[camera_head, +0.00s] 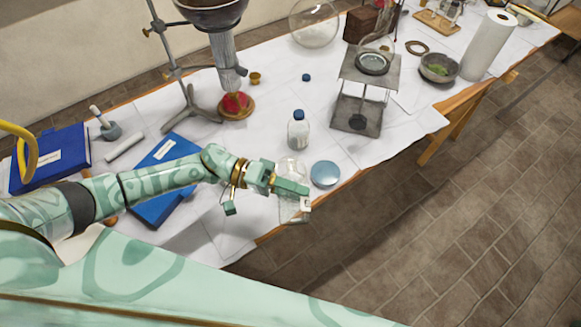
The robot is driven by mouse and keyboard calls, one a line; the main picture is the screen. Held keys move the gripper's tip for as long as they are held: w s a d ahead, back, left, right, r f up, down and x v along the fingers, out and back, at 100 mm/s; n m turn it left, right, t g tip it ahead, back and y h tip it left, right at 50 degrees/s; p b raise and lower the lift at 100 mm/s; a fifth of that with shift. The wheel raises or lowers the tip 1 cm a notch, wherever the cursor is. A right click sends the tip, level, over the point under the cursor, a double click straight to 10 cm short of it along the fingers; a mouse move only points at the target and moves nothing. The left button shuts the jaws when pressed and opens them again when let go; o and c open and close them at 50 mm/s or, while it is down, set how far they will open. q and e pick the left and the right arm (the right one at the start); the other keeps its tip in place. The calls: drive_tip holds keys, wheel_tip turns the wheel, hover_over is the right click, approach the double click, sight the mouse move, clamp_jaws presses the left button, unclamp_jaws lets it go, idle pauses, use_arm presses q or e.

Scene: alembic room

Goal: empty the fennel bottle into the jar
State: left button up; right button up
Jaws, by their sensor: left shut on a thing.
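My left gripper (290,192) is at the front edge of the table, shut on a clear glass vessel (291,212) that its fingers partly hide. I cannot read a label or make out contents in it. A round clear glass rim (291,167), perhaps of the jar, shows just behind the gripper; its lower part is hidden. A clear bottle with a dark blue cap (298,130) stands upright behind that, its label too small to read. My right gripper is not in view.
A loose dark blue cap (306,77) lies farther back. A metal stand (366,90) with glassware is at right, a ring stand (188,100) at back left.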

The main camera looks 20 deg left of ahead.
sight(294, 179)
use_arm(q)
drive_tip(key=shift+r+n+p, duration=0.3)
drive_tip(key=shift+r+p, duration=0.05)
drive_tip(key=shift+r, duration=0.05)
idle(0.6)
idle(0.5)
drive_tip(key=shift+w+r+n+h+p, duration=0.1)
drive_tip(key=shift+r+n+h+p, duration=0.65)
drive_tip(key=shift+n, duration=0.55)
idle(2.0)
drive_tip(key=shift+w+a+r+n+h+p, duration=0.1)
drive_tip(key=shift+w+r+n+h+p, duration=0.1)
drive_tip(key=shift+r+n+h+p, duration=0.65)
idle(1.3)
drive_tip(key=shift+w+r+n+y, duration=0.1)
drive_tip(key=shift+n+y, duration=0.2)
drive_tip(key=shift+n, duration=0.35)
drive_tip(key=shift+r+n, duration=0.1)
drive_tip(key=shift+n, duration=0.2)
drive_tip(key=shift+w+a+r, duration=0.1)
drive_tip(key=shift+w+r+n, duration=0.15)
drive_tip(key=shift+r+n, duration=0.05)
drive_tip(key=shift+n, duration=0.4)
